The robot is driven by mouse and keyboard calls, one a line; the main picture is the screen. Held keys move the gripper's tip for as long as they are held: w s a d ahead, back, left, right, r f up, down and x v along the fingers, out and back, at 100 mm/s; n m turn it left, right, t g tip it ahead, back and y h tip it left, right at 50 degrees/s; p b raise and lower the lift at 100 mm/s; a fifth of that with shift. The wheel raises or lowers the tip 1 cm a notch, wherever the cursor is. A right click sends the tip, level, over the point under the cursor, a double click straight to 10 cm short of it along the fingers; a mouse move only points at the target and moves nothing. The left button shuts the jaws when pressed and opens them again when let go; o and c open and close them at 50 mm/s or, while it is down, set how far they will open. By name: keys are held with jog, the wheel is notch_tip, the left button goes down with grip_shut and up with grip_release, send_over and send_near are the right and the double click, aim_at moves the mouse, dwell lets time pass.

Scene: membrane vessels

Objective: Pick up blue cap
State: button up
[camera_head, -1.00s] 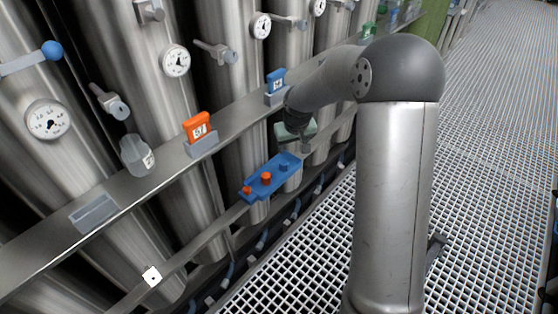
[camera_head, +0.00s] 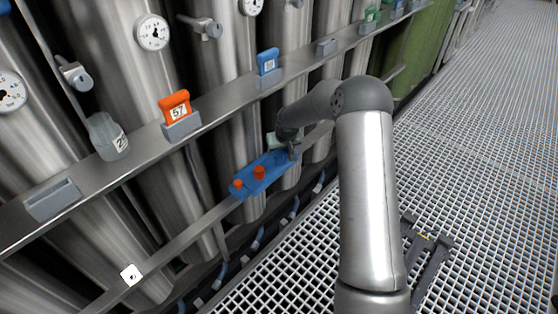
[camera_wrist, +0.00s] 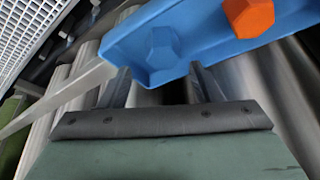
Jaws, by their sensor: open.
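The blue cap (camera_wrist: 162,52) is a hexagonal piece on the blue tray (camera_wrist: 125,40) in the wrist view. In the head view it is hard to make out beside my gripper. The tray (camera_head: 248,189) sits on the lower rail, with two orange caps (camera_head: 259,172) on its nearer part. My gripper (camera_wrist: 163,78) is open, its two fingers partly hidden behind the tray's edge in the picture. The blue cap appears between the lines of the fingers. Contact cannot be told. In the head view my gripper (camera_head: 291,151) is at the tray's far end.
One orange cap (camera_wrist: 248,15) is close on the right in the wrist view. An upper shelf (camera_head: 225,100) above the tray carries an orange tagged piece (camera_head: 175,105), a blue tagged piece (camera_head: 267,61) and a clear container (camera_head: 106,137). Steel vessels stand behind. Grating floor is open at right.

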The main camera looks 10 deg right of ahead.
aim_at(279, 155)
jog(key=x, duration=0.2)
jog(key=b+x, duration=0.1)
jog(key=x, duration=0.1)
jog(key=shift+s+a+f, duration=0.15)
jog(key=shift+a+f, duration=0.1)
jog(key=shift+f, duration=0.05)
jog(key=shift+r, duration=0.1)
jog(key=c, duration=1.2)
jog(key=shift+o, duration=0.2)
